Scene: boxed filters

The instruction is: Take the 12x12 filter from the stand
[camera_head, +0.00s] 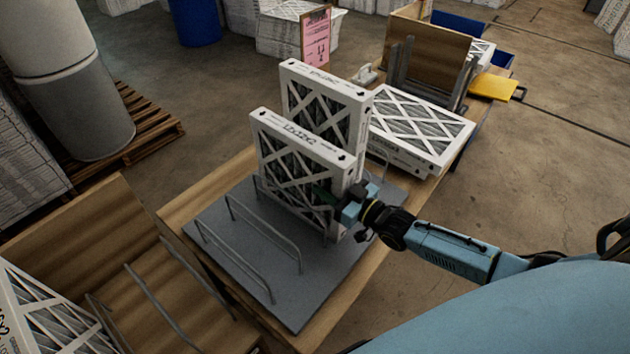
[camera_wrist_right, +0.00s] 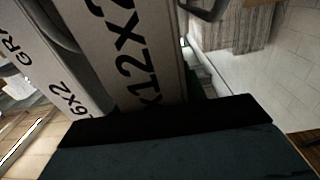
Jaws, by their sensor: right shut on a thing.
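The 12x12 filter (camera_head: 300,170) is a white-framed pleated filter with a lattice front. It stands upright in the grey stand (camera_head: 285,305), between the wire dividers, in front of a taller filter (camera_head: 325,105). My right gripper (camera_head: 338,203) is at the lower right edge of the 12x12 filter and shut on it. In the right wrist view the 12x12 filter's printed edge (camera_wrist_right: 140,50) is close above the dark gripper, beside the taller filter's edge (camera_wrist_right: 45,55). The gripped spot is partly hidden. My left gripper is not in view.
Empty wire dividers (camera_head: 235,240) stand on the plate left of the 12x12 filter. More filters (camera_head: 415,125) lie flat at the table's back right. Another rack with a filter (camera_head: 45,310) is at the lower left. A pink sign (camera_head: 316,38) stands behind.

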